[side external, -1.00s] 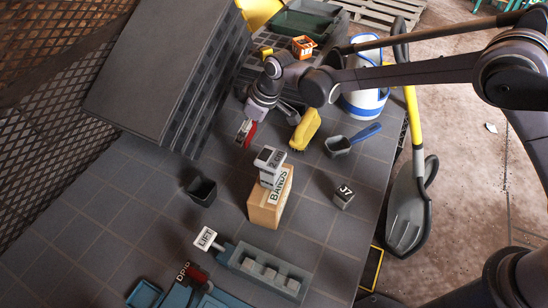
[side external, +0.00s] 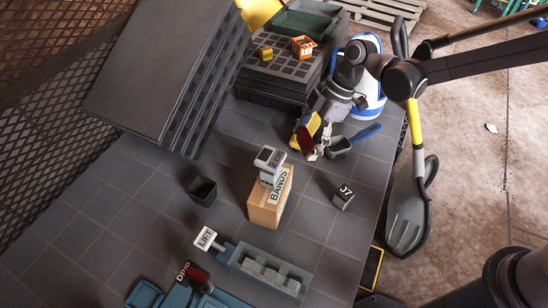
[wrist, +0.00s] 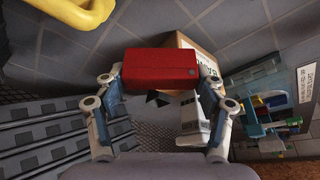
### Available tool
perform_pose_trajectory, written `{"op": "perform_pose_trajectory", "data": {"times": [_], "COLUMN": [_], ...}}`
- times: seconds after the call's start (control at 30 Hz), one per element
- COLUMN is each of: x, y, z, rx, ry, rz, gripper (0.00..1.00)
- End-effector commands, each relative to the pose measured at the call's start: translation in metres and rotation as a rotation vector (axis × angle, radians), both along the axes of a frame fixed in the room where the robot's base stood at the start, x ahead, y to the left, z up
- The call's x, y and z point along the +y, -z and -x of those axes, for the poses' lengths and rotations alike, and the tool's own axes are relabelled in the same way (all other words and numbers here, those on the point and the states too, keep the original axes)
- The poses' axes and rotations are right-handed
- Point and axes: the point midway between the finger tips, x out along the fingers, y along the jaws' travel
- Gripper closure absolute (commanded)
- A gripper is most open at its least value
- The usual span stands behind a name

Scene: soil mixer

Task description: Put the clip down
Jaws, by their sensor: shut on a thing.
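My gripper (side external: 314,150) is shut on a red, block-shaped piece, which I take to be the clip (side external: 306,138). In the wrist view the clip (wrist: 160,68) spans between the two fingertips (wrist: 160,80), its broad red face showing. In the side view the clip looks dark red and tilted, close in front of a yellow tool (side external: 312,122), which it partly hides. I cannot tell whether the clip touches the table.
A scoop with a blue handle (side external: 366,132) lies just right of my gripper. The BANDS box (side external: 268,207) with a grey block (side external: 268,160) on top stands nearer the camera. A J7 cube (side external: 343,197), a black pot (side external: 202,190) and stacked trays (side external: 275,80) stand around.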

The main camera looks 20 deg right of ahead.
Motion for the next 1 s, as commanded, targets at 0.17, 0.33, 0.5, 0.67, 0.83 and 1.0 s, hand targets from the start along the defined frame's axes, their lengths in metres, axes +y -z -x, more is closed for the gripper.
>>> {"op": "perform_pose_trajectory", "data": {"times": [0.17,0.33,0.5,0.67,0.83,1.0], "x": [-0.022,-0.041,-0.053,-0.054,-0.030,0.002], "y": [-0.001,-0.003,-0.004,-0.003,0.012,0.033], "z": [0.060,0.113,0.150,0.166,0.174,0.184], "rx": [0.002,0.002,0.000,0.000,-0.003,-0.002], "ry": [-0.294,-0.562,-0.745,-0.821,-0.834,-0.833], "rz": [-0.002,-0.002,-0.002,-0.002,-0.002,-0.001], "gripper": [0.47,0.47,0.47,0.47,0.47,0.47]}}
